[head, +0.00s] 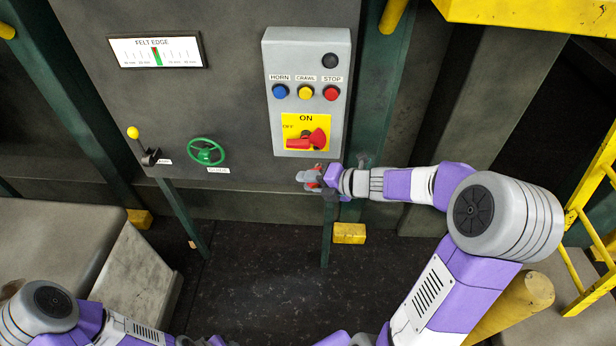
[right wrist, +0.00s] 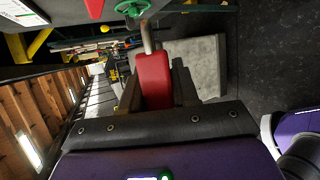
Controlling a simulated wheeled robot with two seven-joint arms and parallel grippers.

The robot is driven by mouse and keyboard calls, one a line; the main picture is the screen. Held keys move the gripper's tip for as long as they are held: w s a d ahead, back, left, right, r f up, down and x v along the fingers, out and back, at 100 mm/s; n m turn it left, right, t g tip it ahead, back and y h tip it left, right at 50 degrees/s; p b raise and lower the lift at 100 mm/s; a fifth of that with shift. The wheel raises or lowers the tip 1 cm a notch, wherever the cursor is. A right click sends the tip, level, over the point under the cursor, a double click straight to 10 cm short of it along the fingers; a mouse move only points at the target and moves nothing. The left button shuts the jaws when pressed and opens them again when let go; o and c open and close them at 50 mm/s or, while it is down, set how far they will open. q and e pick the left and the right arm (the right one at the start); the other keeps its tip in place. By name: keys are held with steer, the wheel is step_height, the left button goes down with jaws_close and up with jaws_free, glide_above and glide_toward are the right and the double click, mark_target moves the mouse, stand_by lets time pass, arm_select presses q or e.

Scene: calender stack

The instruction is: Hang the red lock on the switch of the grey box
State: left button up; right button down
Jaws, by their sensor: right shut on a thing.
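The grey box (head: 275,165) is mounted on the dark machine panel in the head view. Its switch (head: 318,138) is a red handle on a yellow plate marked ON and OFF, with the handle lying toward the left. My right gripper (head: 309,179) is just below the box, pointing left, shut on the red lock (right wrist: 153,80). In the right wrist view the lock's red body sits between the fingers, with its metal shackle (right wrist: 147,36) sticking out past them. The lock is apart from the switch and shows only as a small red bit in the head view. My left gripper is out of view.
Blue, yellow and red buttons (head: 305,92) sit above the switch. A green handwheel (head: 206,151) and a yellow-knobbed lever (head: 148,155) project from the panel to the left. A dark green post (head: 327,240) stands below the gripper. Open dark floor lies in front.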

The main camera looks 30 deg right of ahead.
steer(key=shift+w+d, duration=0.2)
steer(key=shift+w, duration=0.15)
steer(key=shift+w+d+p, duration=0.35)
steer(key=shift+w+p, duration=0.1)
steer(key=shift+w+d+p, duration=0.2)
steer(key=shift+w+d, duration=0.1)
steer(key=shift+w, duration=0.2)
steer(key=shift+w+d+p, duration=0.2)
steer(key=shift+w+d, duration=0.1)
steer(key=shift+w, duration=0.2)
steer(key=c, duration=1.5)
jaws_free()
jaws_close()
